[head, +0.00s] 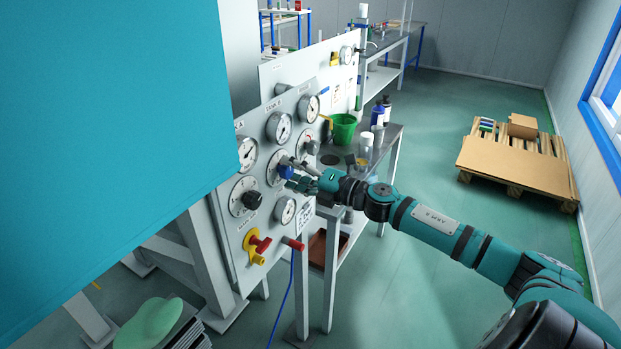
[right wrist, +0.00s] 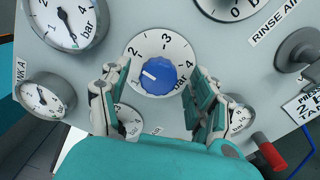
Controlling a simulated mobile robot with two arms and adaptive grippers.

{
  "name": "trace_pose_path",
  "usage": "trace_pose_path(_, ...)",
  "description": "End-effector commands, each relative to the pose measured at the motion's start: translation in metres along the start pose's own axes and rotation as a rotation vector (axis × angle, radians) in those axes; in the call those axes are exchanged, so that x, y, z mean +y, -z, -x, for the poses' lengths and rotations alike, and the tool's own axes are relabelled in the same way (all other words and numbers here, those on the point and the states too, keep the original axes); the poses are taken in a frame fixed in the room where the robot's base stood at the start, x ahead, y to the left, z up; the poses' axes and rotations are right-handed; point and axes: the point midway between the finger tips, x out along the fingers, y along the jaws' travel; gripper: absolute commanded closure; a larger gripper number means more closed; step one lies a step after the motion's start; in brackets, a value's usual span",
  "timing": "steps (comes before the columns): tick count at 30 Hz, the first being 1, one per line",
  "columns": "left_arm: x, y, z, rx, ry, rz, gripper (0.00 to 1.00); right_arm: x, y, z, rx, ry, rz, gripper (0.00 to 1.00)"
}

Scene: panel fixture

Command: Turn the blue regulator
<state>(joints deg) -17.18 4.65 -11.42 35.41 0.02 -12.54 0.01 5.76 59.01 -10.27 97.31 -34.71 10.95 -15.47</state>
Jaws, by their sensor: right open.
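The blue regulator (right wrist: 158,76) is a round blue knob on a white dial with numbers and "bar", set in the grey panel. In the head view the blue regulator (head: 286,172) shows just left of my right gripper (head: 301,180). In the right wrist view my right gripper (right wrist: 156,82) is open, with one finger to the left and one to the right of the knob. Gaps show between fingers and knob, and nothing is held. A white mark on the knob points left and slightly up. My left gripper is not in view.
Gauges surround the knob, with a black knob (head: 252,200) and a red-and-yellow valve (head: 256,246) lower on the panel. A red handle (head: 293,244) juts out below my right gripper. A bench with a green bucket (head: 343,128) and bottles stands behind.

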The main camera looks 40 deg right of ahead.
Motion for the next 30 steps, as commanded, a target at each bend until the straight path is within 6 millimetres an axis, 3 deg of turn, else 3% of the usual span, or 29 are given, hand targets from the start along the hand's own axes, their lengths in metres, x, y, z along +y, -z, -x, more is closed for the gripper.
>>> trace_pose_path(21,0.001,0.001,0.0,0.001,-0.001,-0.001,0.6,-0.001,0.002,0.103,0.002,0.002,-0.003,0.38)
trace_pose_path(30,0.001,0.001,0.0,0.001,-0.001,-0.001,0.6,0.0,0.001,0.116,0.002,0.001,0.001,0.38)
